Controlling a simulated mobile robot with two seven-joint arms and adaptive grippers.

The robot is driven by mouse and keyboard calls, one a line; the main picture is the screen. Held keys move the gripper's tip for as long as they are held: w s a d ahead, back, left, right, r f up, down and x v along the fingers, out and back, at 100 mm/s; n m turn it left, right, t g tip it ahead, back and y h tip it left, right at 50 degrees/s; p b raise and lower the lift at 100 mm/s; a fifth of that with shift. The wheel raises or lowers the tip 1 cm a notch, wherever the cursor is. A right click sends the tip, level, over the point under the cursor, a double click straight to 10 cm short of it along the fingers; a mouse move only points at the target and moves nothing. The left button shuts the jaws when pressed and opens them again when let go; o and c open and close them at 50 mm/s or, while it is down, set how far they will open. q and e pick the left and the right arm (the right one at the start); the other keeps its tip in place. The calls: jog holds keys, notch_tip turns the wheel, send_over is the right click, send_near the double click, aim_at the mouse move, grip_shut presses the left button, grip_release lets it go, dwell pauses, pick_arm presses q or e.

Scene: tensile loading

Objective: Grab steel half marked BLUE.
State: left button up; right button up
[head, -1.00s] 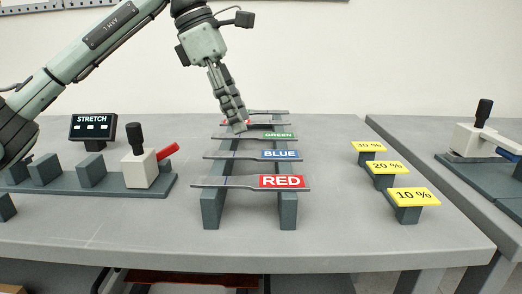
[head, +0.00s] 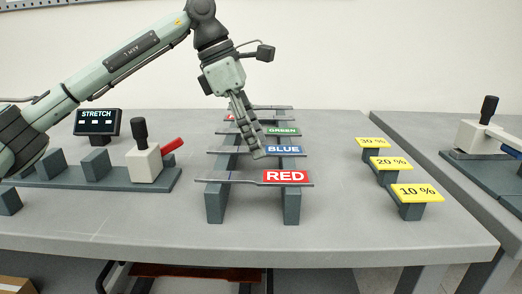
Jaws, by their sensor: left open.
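The steel half marked BLUE (head: 284,150) lies across the two dark rails of a rack, between the pieces marked GREEN and RED. Its blue label is on the right side of the strip. My left gripper (head: 259,153) is open and empty, pointing down with its fingertips at the BLUE strip, just left of the label. The fingers hide part of the strip's middle. I cannot tell whether they touch it. My right gripper is not in view.
The steel half marked RED (head: 286,177) lies nearer, and the one marked GREEN (head: 282,131) lies behind. Yellow plates marked 10 % (head: 417,193), 20 % (head: 390,163) and 30 % (head: 373,142) stand to the right. A STRETCH display (head: 97,121) and a lever fixture (head: 145,163) stand left.

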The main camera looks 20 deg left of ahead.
pick_arm(q)
jog(key=shift+f, duration=0.2)
dwell(0.3)
grip_shut()
